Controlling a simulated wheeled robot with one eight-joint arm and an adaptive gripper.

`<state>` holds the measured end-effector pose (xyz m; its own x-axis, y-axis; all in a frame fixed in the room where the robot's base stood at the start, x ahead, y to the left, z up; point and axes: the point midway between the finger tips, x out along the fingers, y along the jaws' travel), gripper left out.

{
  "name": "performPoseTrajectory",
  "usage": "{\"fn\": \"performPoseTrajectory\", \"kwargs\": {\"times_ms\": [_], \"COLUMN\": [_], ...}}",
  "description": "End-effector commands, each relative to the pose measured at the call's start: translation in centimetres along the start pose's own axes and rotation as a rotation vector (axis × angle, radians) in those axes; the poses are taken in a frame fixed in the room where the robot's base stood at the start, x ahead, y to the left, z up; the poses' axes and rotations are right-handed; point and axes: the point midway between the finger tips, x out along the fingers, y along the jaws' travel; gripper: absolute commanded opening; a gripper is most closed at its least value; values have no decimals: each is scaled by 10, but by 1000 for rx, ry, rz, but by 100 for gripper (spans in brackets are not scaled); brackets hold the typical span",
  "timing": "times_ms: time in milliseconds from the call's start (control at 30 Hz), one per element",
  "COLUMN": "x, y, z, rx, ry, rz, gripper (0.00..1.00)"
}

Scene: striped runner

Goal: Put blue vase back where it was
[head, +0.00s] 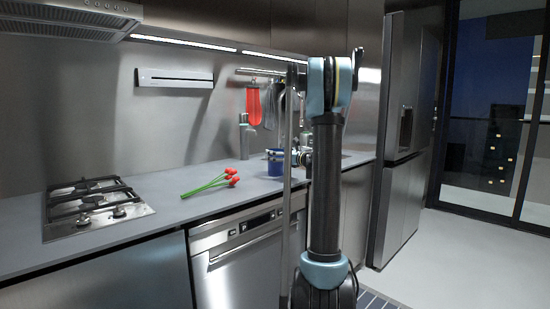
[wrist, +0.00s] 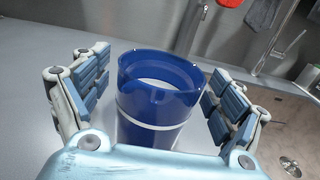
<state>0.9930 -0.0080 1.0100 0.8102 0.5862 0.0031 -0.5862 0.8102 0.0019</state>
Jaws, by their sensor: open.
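The blue vase (wrist: 158,95) stands upright on the grey counter in the wrist view, with a white band round its middle. It shows small in the head view (head: 275,163), partly hidden by my arm. My gripper (wrist: 160,100) is open, with one finger on each side of the vase. A gap shows between each finger and the vase. The vase's base is hidden by my gripper's palm.
Red tulips (head: 215,184) lie on the counter left of the vase. A gas hob (head: 97,203) is farther left. A grey bottle (head: 245,137) stands behind, near the wall. The sink (wrist: 285,125) is at the right. Counter between hob and tulips is clear.

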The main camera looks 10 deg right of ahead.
Motion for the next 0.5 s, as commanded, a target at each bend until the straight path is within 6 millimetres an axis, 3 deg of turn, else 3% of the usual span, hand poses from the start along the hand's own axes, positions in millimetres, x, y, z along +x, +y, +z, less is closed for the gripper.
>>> {"fn": "performPoseTrajectory", "kwargs": {"times_ms": [500], "x": [-91], "y": [-1], "z": [0], "rx": [0], "ry": [0], "rz": [-4], "gripper": [88]}}
